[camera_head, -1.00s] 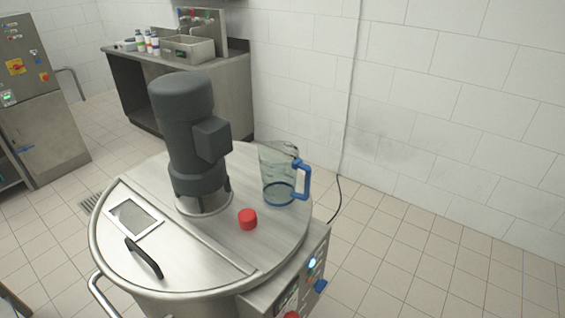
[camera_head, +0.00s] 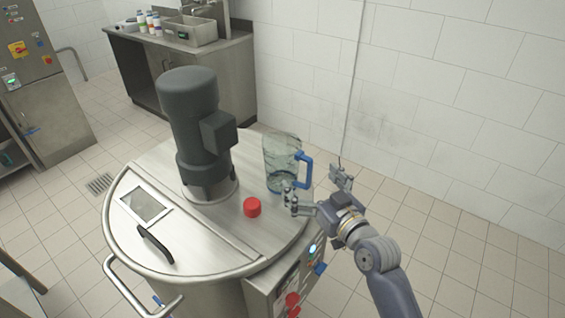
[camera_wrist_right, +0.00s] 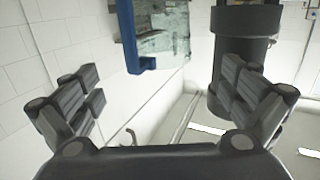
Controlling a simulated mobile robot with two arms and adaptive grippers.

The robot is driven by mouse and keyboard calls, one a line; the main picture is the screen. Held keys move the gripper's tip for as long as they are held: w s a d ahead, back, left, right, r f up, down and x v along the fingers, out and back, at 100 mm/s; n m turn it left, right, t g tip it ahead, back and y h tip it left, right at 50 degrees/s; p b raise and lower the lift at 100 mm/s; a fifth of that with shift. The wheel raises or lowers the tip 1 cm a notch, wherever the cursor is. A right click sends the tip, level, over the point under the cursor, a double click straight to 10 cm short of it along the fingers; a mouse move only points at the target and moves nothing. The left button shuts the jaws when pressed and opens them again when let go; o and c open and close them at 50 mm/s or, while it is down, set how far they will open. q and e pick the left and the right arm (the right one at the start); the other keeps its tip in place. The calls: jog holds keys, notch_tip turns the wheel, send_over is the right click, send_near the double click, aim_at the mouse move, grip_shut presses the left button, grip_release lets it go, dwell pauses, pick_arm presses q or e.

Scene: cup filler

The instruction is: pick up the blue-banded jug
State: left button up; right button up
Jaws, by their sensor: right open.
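The blue-banded jug (camera_head: 281,160) is clear, with a blue handle (camera_head: 305,170) on its right side. It stands upright on the round steel lid (camera_head: 200,228) of a vat, right of the motor. My right gripper (camera_head: 316,190) is open and empty, just in front and right of the jug, with the handle near the space between its fingers. In the right wrist view the blue handle (camera_wrist_right: 131,40) and the clear jug wall (camera_wrist_right: 163,30) show ahead, between the open fingers (camera_wrist_right: 165,95) but beyond them. The jug's lower front is partly hidden by a finger. My left gripper is not in view.
A dark grey motor (camera_head: 190,130) stands on the lid left of the jug; it shows in the right wrist view (camera_wrist_right: 240,50). A red cap (camera_head: 252,207) lies in front of the jug. A control box (camera_head: 290,275) is on the vat's front right side. A sink counter (camera_head: 180,60) stands behind.

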aim_at(291, 155)
jog(key=w, duration=0.1)
jog(key=w+a+r, duration=0.1)
jog(key=w, duration=0.1)
jog(key=w+a+p, duration=0.1)
jog(key=shift+w+a+r, duration=0.1)
jog(key=shift+w+r, duration=0.25)
jog(key=shift+w+a+f, duration=0.1)
jog(key=shift+w+a, duration=0.2)
jog(key=shift+w, duration=0.2)
jog(key=shift+w+a+p, duration=0.25)
jog(key=shift+w+p, duration=0.1)
jog(key=p+x, duration=0.1)
jog(key=x, duration=0.2)
jog(key=shift+a, duration=0.1)
jog(key=shift+w+a, duration=0.35)
jog(key=shift+w, duration=0.25)
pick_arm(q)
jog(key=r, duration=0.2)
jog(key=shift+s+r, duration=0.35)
pick_arm(e)
jog(key=c, duration=1.3)
